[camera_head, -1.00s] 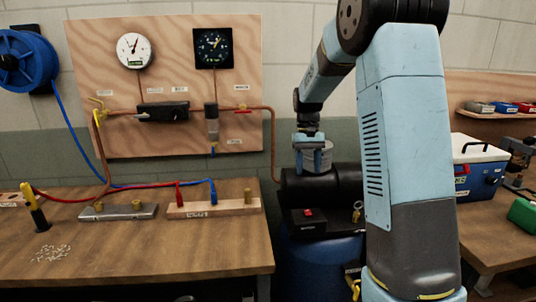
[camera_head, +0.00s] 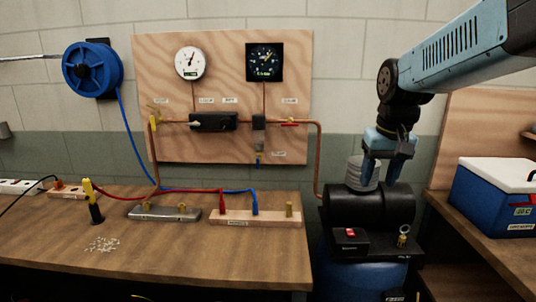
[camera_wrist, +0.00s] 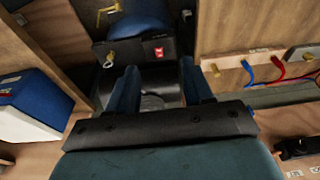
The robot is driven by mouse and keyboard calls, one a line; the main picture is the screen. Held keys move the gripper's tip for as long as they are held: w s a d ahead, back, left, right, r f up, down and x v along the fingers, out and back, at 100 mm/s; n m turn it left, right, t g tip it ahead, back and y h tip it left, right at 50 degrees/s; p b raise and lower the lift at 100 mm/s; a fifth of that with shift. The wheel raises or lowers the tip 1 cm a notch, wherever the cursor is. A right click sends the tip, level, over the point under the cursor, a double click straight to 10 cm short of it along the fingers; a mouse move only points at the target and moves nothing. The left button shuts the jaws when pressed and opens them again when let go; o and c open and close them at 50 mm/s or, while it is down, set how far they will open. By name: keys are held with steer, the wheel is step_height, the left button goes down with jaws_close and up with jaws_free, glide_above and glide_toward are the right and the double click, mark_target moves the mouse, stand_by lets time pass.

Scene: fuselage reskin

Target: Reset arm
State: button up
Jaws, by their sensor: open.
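My gripper (camera_head: 381,182) points down at the right in the head view, near the grey ribbed cylinder (camera_head: 361,172) on top of the black compressor (camera_head: 350,208). Its two blue fingers are apart with nothing between them. In the wrist view my gripper (camera_wrist: 158,75) shows its fingers spread over the dark compressor body, with the red switch (camera_wrist: 159,51) beyond. My arm comes in from the upper right. I cannot tell the exact gap between the fingers and the cylinder.
The workbench (camera_head: 180,255) on the left holds a wooden block (camera_head: 270,219), a metal bar (camera_head: 150,214) and a yellow-handled tool (camera_head: 93,202). A gauge panel (camera_head: 222,75) and blue hose reel (camera_head: 92,68) are on the wall. A blue-white cooler (camera_head: 490,195) stands at right.

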steer(key=s+a+t, duration=0.1)
steer(key=s+t, duration=0.2)
steer(key=s, duration=0.9)
steer(key=shift+f, duration=0.3)
steer(key=shift+s, duration=0.1)
